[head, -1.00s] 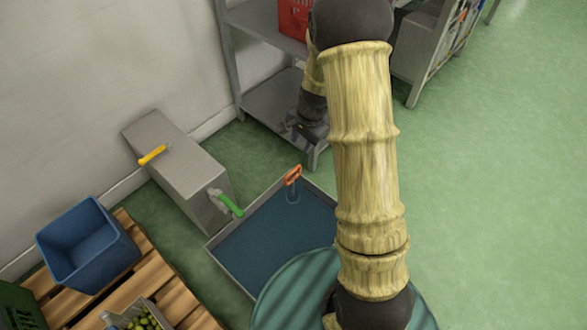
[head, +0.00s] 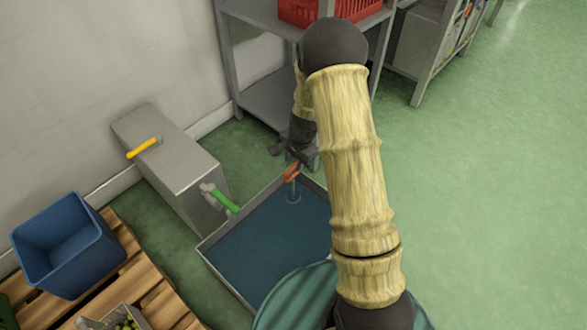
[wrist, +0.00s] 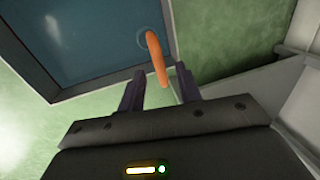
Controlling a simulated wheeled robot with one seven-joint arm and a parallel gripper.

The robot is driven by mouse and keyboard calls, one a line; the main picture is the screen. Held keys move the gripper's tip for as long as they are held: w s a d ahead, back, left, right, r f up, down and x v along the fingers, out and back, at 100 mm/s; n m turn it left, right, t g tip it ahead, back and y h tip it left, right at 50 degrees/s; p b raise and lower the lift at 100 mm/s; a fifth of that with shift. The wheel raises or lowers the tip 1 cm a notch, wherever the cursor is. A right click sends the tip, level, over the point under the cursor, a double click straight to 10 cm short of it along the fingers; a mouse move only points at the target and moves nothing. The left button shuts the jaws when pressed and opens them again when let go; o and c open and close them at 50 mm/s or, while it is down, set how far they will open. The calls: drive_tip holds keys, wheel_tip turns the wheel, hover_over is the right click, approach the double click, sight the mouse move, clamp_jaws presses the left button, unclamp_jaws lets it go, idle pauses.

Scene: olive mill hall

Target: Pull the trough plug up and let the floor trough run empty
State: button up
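The floor trough (head: 262,250) is a grey-rimmed basin holding dark blue liquid. The trough plug's orange handle (head: 292,172) stands up near its far corner, with a pale ring around its stem at the liquid. My gripper (head: 287,160) is right at the handle, from the shelf side, and partly hides it. In the wrist view my gripper (wrist: 158,74) has its two dark fingers apart. The orange handle (wrist: 156,55) shows in the gap between the fingertips and reaches beyond them. I cannot tell whether either finger touches it. The trough (wrist: 95,35) fills the upper left there.
A grey metal box (head: 172,158) with a yellow lever (head: 144,148) and a green-handled valve (head: 222,200) stands left of the trough. A metal shelf (head: 265,100) holding a red crate (head: 300,12) is behind. A blue bin (head: 65,245) sits on a pallet. The right floor is clear.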

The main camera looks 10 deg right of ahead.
drive_tip(key=shift+w+a+f+b, duration=0.15)
drive_tip(key=shift+f+b, duration=0.25)
drive_tip(key=shift+f, duration=0.7)
clamp_jaws()
drive_tip(key=shift+r, duration=0.1)
wheel_tip(320, 180, up, 4)
drive_tip(key=p, duration=0.5)
drive_tip(key=shift+w+r, duration=0.1)
drive_tip(key=shift+r, duration=0.1)
